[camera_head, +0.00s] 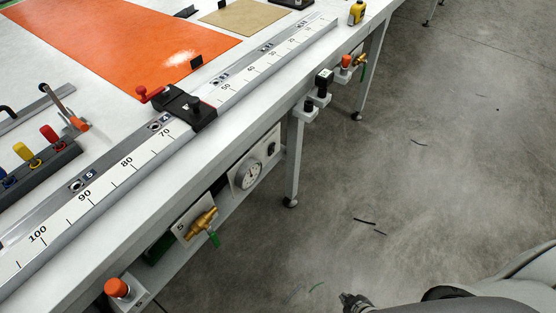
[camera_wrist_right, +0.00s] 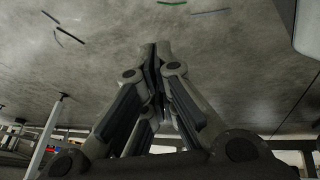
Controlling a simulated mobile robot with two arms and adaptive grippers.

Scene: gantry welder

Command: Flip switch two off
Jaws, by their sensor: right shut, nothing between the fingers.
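Several small controls line the bench's front edge in the head view. They include a black switch-like box (camera_head: 323,80), a smaller black knob (camera_head: 309,107), an orange button (camera_head: 346,61) and a nearer orange button (camera_head: 117,288). I cannot read a label that marks switch two. My right gripper (camera_head: 354,300) shows at the bottom edge of the head view, over the floor and well apart from the bench. In the right wrist view its fingers (camera_wrist_right: 158,50) meet at the tips, shut and empty. My left gripper is not in view.
The white bench (camera_head: 210,165) carries a long ruler rail (camera_head: 125,170) with a black clamp (camera_head: 185,107). A dark block (camera_head: 40,165) holds coloured levers. The grey floor (camera_head: 440,150) at right is open.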

